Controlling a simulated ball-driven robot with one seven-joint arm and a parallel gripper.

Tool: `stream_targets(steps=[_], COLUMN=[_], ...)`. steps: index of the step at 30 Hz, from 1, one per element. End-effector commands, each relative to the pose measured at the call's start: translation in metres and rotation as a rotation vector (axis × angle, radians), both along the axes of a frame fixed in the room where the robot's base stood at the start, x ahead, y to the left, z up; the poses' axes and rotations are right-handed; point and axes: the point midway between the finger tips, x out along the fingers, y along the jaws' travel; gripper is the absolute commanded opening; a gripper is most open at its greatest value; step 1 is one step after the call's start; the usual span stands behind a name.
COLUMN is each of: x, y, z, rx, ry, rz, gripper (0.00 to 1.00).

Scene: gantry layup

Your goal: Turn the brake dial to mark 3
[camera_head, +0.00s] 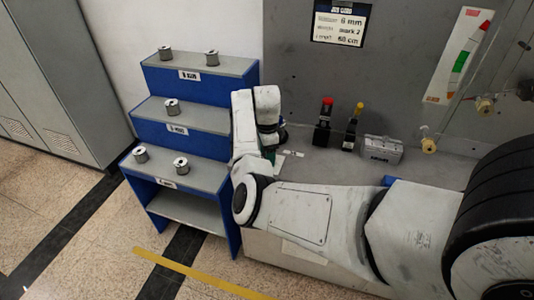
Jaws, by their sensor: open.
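My arm reaches in from the right and bends up, then down, beside the blue shelf. My gripper (269,137) points down over the left end of the grey bench, partly hidden by my own arm; its fingertips are hard to make out. A small dark and blue round part (282,134) shows just right of my gripper; I cannot tell whether it is the brake dial or whether I touch it. No dial marks are readable. A job card (341,23) on the grey panel seems to read 6 mm, mark 2 and a length in cm.
A blue stepped shelf (190,133) with several metal spools stands left of my arm. On the bench are a red-topped black part (324,122), a yellow-topped one (353,128) and a grey box (382,149). A coloured gauge strip (460,56) and brass-coloured knobs (429,145) are at right.

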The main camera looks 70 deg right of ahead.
Motion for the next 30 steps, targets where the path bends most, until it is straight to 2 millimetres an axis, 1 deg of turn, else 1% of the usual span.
stream_targets(steps=[5, 8, 15, 21, 25, 30], x=[0.0, 0.0, 0.001, 0.001, 0.0, 0.0], y=[0.0, -0.001, -0.001, 0.0, 0.0, 0.0], z=[0.006, 0.019, 0.065, 0.095, 0.105, 0.108], rx=[0.0, -0.002, -0.003, -0.002, -0.001, 0.0], ry=[0.0, -0.002, -0.002, -0.002, -0.001, 0.0], rz=[0.0, -0.001, -0.001, -0.001, 0.001, 0.001], gripper=[0.67, 0.67, 0.67, 0.67, 0.67, 0.67])
